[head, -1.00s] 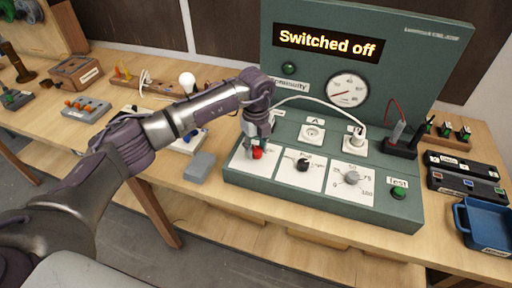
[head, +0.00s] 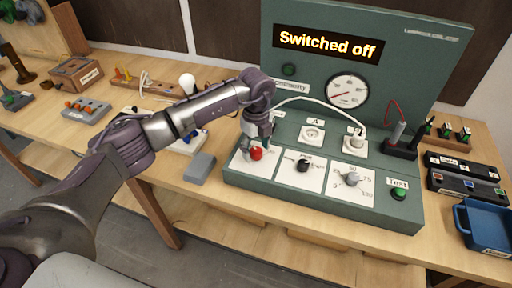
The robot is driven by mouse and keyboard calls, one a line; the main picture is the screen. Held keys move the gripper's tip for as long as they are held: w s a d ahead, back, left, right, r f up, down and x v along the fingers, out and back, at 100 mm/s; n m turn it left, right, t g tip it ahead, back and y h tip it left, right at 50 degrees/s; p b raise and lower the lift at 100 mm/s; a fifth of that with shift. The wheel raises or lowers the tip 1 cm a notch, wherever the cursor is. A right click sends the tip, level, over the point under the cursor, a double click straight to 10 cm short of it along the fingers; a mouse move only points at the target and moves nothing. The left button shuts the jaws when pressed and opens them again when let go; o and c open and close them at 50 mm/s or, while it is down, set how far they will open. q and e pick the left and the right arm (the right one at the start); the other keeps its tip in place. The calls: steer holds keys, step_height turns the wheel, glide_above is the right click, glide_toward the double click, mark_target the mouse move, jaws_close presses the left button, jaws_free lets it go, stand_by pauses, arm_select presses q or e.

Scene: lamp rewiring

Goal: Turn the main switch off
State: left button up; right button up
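The main switch (head: 256,154) is a red knob on a white plate at the left front of the green test panel (head: 320,203). My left gripper (head: 251,149) points down right at the red knob, partly behind it in this view. I cannot tell whether its fingers touch the knob or how far apart they are. The display (head: 328,42) at the top of the panel reads "Switched off" in yellow letters. My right gripper is not in view.
A black knob (head: 303,165), a grey dial (head: 351,179) and a green Test button (head: 398,193) sit right of the switch. A white cable arches to a plug (head: 355,144). A grey block (head: 199,168) lies left of the panel. A blue tray (head: 485,225) stands at right.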

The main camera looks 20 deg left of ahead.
mark_target(256, 150)
arm_select(q)
step_height(256, 150, up, 12)
stand_by(0.6)
stand_by(0.4)
